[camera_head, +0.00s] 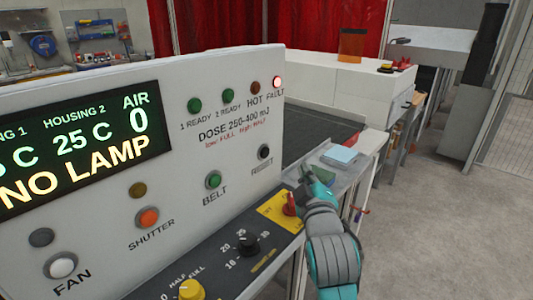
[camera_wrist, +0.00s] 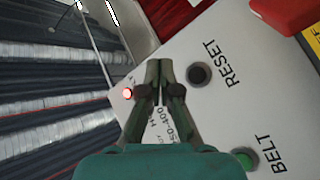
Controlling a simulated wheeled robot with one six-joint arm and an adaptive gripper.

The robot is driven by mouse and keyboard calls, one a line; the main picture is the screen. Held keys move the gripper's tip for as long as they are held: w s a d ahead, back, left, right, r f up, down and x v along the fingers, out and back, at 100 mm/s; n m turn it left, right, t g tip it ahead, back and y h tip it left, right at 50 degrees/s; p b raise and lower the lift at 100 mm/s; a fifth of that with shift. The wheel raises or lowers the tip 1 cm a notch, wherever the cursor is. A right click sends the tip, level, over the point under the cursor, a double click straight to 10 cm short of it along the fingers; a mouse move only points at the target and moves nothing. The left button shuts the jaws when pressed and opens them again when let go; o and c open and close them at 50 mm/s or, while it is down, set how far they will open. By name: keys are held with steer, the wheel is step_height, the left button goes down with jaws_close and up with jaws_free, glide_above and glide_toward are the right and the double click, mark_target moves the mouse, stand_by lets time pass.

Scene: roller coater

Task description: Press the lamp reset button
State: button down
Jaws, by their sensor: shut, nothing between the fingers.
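The reset button (camera_head: 264,152) is a black round button above the label RESET at the right end of the white control panel (camera_head: 190,140). In the wrist view the black button (camera_wrist: 199,74) lies just right of my fingertips. My gripper (camera_wrist: 160,72) is shut and empty, with its tips side by side in front of the panel. In the head view my gripper (camera_head: 306,172) is right of and slightly below the reset button, apart from it in the picture. The gap in depth is hard to tell.
The fault lamp (camera_head: 277,82) glows red and the display (camera_head: 80,148) reads NO LAMP. The belt button (camera_head: 213,180) is green. A red switch (camera_head: 290,204) on a yellow plate and a black knob (camera_head: 247,243) stick up below the panel. Cloths (camera_head: 340,153) lie right.

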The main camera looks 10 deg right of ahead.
steer(key=w+a, duration=0.5)
steer(key=w, duration=0.2)
stand_by(0.4)
steer(key=shift+a, duration=0.15)
stand_by(1.2)
steer(key=shift+w+a, duration=0.2)
steer(key=shift+w, duration=0.15)
steer(key=shift+w+a, duration=0.25)
steer(key=shift+w, duration=0.05)
stand_by(0.8)
steer(key=shift+s+d, duration=0.1)
steer(key=shift+s, duration=0.05)
steer(key=shift+s+d, duration=0.4)
steer(key=shift+s, duration=0.1)
stand_by(0.4)
steer(key=shift+s+d, duration=0.75)
steer(key=shift+s, duration=0.3)
steer(key=shift+s+d, duration=0.7)
steer(key=shift+s, duration=0.3)
